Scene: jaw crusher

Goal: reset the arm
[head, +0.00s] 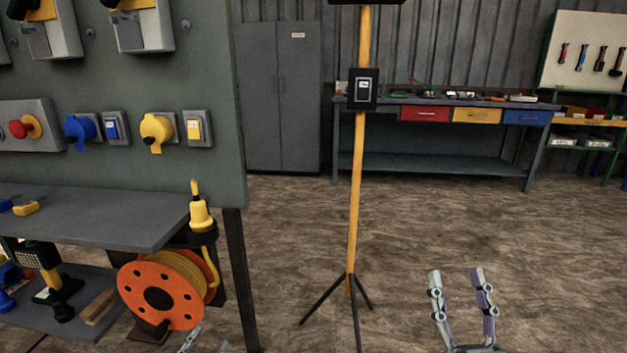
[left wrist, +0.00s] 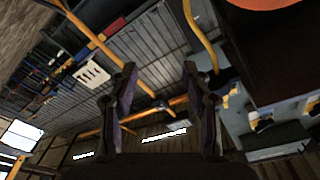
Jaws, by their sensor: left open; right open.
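My right gripper (head: 455,272) shows at the lower right of the head view. Its two fingers point up and stand apart, with nothing between them, over bare floor. My left gripper (head: 206,343) barely shows at the bottom edge of the head view, just below the orange cable reel; only fingertips are visible. In the left wrist view, my left gripper (left wrist: 159,70) has its two fingers spread with a clear gap and holds nothing. Most of both arms is out of view.
The orange cable reel (head: 158,299) stands left, beside a grey shelf (head: 95,218) under a panel with switches and sockets (head: 225,90). A yellow tripod pole (head: 357,200) stands mid-view. A workbench (head: 440,164) and grey cabinet (head: 283,100) are behind. The floor at right is clear.

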